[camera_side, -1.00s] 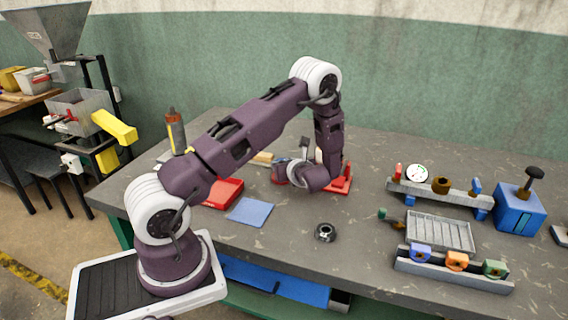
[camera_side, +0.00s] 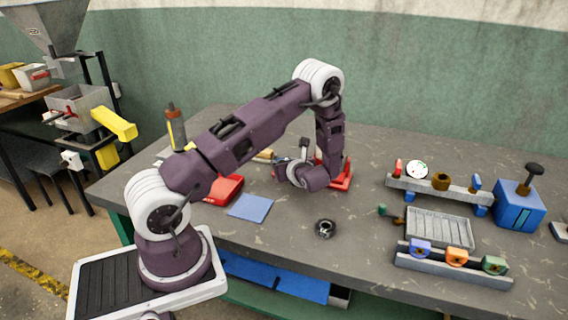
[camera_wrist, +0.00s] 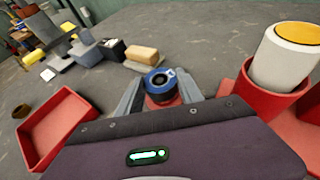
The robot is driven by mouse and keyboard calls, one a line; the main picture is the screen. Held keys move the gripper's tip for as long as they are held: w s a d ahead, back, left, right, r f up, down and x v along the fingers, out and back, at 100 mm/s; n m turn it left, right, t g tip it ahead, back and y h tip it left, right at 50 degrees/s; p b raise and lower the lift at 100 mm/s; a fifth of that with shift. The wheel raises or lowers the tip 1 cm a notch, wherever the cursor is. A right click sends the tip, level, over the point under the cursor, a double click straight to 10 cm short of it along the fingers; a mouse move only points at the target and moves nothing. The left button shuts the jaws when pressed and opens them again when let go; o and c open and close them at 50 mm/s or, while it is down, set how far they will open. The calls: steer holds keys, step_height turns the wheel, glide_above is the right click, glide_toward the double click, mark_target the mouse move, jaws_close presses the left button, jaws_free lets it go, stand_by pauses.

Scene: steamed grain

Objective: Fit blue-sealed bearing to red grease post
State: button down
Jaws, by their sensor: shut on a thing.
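The blue-sealed bearing (camera_wrist: 158,79), a dark ring with a blue face, is between the fingers of my gripper (camera_wrist: 160,84) in the wrist view. My gripper is shut on it. A red piece (camera_wrist: 164,101) shows just under the bearing, perhaps the red grease post; I cannot tell whether they touch or the bearing is around it. In the side view my wrist hides the fingers and bearing. A red stand (camera_side: 345,177) shows just right of my wrist there.
In the wrist view, a white cylinder with a yellow top (camera_wrist: 291,50) stands in a red cup close on the right, and a red tray (camera_wrist: 57,127) lies left. A loose dark bearing (camera_side: 325,228) lies on the bench. Racks with coloured parts (camera_side: 456,257) stand at right.

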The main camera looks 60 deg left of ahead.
steer(key=c, duration=0.7)
jaws_free()
steer(key=v, duration=0.7)
steer(key=shift+r, duration=0.15)
